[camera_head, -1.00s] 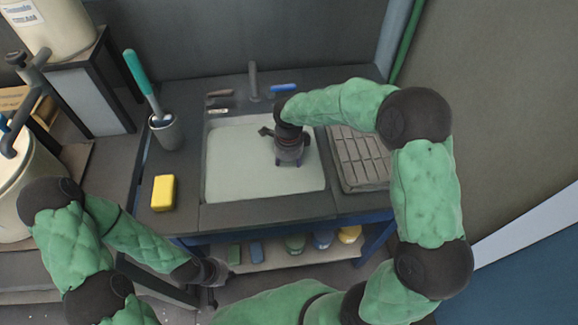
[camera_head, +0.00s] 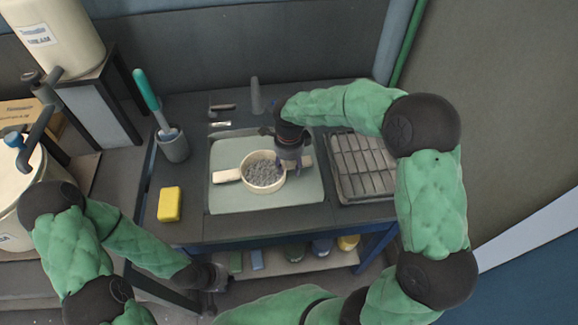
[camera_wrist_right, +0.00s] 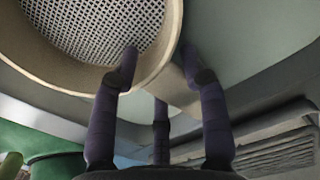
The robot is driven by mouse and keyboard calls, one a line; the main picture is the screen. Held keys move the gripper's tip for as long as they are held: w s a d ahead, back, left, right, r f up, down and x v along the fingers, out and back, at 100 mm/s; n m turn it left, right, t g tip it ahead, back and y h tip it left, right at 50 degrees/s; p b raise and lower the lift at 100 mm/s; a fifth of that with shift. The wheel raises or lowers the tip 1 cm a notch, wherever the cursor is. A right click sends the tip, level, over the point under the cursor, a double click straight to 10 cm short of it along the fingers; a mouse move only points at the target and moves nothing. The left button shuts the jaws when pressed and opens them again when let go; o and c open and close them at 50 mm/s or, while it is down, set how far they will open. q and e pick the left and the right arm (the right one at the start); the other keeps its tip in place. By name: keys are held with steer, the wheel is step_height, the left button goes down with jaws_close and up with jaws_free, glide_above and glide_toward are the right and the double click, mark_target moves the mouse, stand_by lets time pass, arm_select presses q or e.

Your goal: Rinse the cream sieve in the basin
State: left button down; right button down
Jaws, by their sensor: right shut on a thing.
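The cream sieve (camera_head: 243,167) shows in the head view over the basin (camera_head: 225,198), with a round cream rim, a grey speckled inside and a stub handle on each side. I cannot tell whether the grey is mesh alone or also holds residue. My right gripper (camera_head: 290,163) is shut on the sieve's right handle. In the right wrist view, the fingers (camera_wrist_right: 160,85) straddle the handle (camera_wrist_right: 172,90), and the sieve's pale perforated mesh (camera_wrist_right: 95,25) shows at the top left. My left gripper (camera_head: 217,278) is low in front of the counter, away from the basin; its fingers are unclear.
A yellow sponge (camera_head: 169,204) lies left of the basin, near a grey cup (camera_head: 173,146) holding a teal-handled brush (camera_head: 147,92). A drying rack (camera_head: 361,165) stands right of the basin. A tap (camera_head: 256,95) rises behind it. Cream containers (camera_head: 70,45) stand at the left.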

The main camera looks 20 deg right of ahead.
steer(key=shift+r+p, duration=2.75)
steer(key=shift+r, duration=1.65)
